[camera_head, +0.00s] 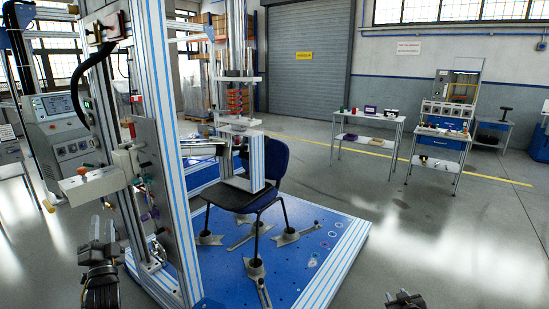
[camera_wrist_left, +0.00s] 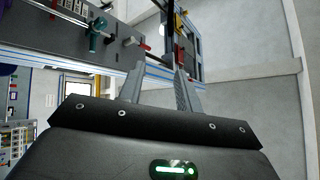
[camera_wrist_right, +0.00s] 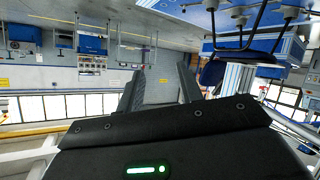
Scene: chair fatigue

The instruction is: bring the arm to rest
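My left gripper (camera_head: 103,234) is at the lower left of the head view, in front of the test rig's upright panel. In the left wrist view its two fingers (camera_wrist_left: 159,70) stand apart with nothing between them. The panel with its knobs and levers (camera_wrist_left: 112,42) lies beyond the fingertips, and I see no contact. My right gripper (camera_head: 404,298) is low at the bottom edge of the head view, above open floor. In the right wrist view its fingers (camera_wrist_right: 160,70) are spread and empty.
The blue-and-white rig frame (camera_head: 165,130) stands close to my left gripper. A dark chair (camera_head: 232,198) is fixed on the blue base plate (camera_head: 325,228). A control cabinet (camera_head: 62,135) is at left. Tables (camera_head: 372,118) stand at back right. The floor at right is clear.

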